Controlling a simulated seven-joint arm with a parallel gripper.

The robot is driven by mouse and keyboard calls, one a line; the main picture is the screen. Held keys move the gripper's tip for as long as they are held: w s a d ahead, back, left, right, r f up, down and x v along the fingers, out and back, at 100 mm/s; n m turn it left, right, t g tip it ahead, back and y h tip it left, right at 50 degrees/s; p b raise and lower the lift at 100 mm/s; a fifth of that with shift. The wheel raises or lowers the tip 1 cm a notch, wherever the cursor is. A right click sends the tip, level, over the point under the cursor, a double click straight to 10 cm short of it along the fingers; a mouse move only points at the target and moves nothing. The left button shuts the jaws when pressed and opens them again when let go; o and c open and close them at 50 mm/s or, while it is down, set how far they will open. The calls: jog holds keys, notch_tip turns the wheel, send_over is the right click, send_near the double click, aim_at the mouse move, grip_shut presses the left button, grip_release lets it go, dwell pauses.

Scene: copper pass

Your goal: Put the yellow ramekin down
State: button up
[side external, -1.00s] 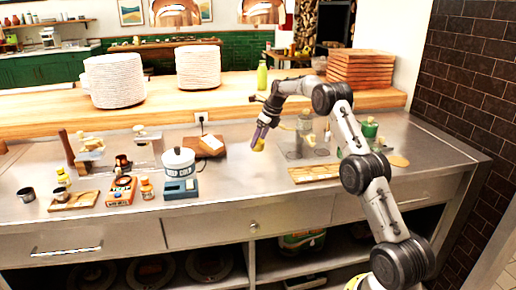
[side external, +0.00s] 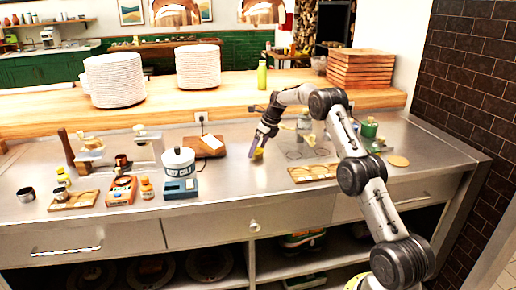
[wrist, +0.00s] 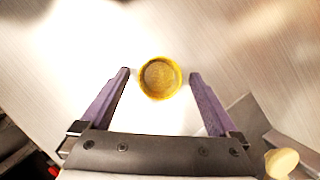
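The yellow ramekin (side external: 258,154) stands on the steel counter (side external: 232,172), near the middle. In the wrist view the ramekin (wrist: 160,78) is seen from above, a round yellow rim with a brownish inside. My gripper (side external: 257,150) is right over it, pointing down. In the wrist view my gripper's purple fingers (wrist: 160,74) are spread wide on either side of the ramekin, with a clear gap on both sides. The gripper is open and holds nothing.
A wooden board with round hollows (side external: 314,172) lies to the right. A brown box (side external: 208,146) is behind left. The counter in front of the ramekin is clear.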

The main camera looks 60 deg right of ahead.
jog(key=v, duration=1.2)
jog(key=s+a+r+n, duration=0.2)
jog(key=a+r+n, duration=0.25)
jog(key=a, duration=0.25)
jog(key=s+a+r+n, duration=0.2)
jog(key=a+r+n, duration=0.25)
jog(key=a, duration=0.35)
jog(key=s+a+n, duration=1.7)
jog(key=s, duration=0.2)
jog(key=shift+a+r+t, duration=0.2)
jog(key=shift+r+t, duration=0.1)
jog(key=shift+r, duration=0.1)
jog(key=shift+o, duration=0.3)
jog(key=s+a+f+n, duration=0.3)
jog(key=s+f+n, duration=0.3)
jog(key=s+n, duration=0.3)
jog(key=shift+s+a, duration=0.3)
jog(key=shift+s, duration=0.55)
jog(key=shift+s+f+n, duration=0.2)
jog(key=shift+n, duration=0.2)
